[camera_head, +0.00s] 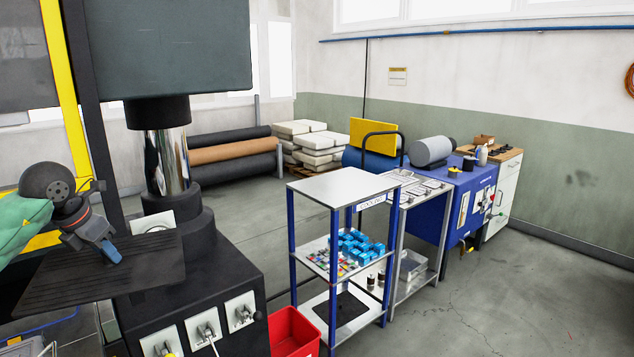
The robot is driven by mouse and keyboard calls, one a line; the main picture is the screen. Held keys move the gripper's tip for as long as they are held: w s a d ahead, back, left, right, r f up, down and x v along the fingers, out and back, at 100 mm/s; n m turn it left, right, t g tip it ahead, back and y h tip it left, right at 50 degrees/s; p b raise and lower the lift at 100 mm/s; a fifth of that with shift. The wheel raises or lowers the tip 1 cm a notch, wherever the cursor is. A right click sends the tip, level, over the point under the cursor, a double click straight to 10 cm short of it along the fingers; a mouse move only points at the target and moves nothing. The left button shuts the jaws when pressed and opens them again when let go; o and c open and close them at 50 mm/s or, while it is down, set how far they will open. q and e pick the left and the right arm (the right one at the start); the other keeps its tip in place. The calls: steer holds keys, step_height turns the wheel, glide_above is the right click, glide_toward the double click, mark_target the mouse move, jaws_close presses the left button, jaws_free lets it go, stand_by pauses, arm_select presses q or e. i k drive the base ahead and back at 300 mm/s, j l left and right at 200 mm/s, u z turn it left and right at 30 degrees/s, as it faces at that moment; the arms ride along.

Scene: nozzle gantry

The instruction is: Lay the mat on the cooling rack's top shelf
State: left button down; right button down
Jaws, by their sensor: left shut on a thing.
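The mat (60,285) is a flat, dark, ribbed sheet at the lower left. My left gripper (108,252) is shut on the mat near its upper edge, and the mat extends out in front of the black machine. The cooling rack (292,255) stands at lower centre, with blue posts and grey shelves. Its top shelf (343,186) is bare. The rack is to the right of the mat, with a gap between them. My right gripper is not in view.
The rack's middle shelf holds blue boxes (352,245) and small coloured pieces; a dark sheet (340,310) lies on its bottom shelf. The black machine (205,265) stands between mat and rack. A red bin (293,330) sits by the rack. Floor at right is clear.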

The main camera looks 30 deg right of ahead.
mark_target(347, 182)
steer(key=l+z, duration=0.35)
steer(key=i+l+z, duration=0.1)
steer(key=z, duration=0.25)
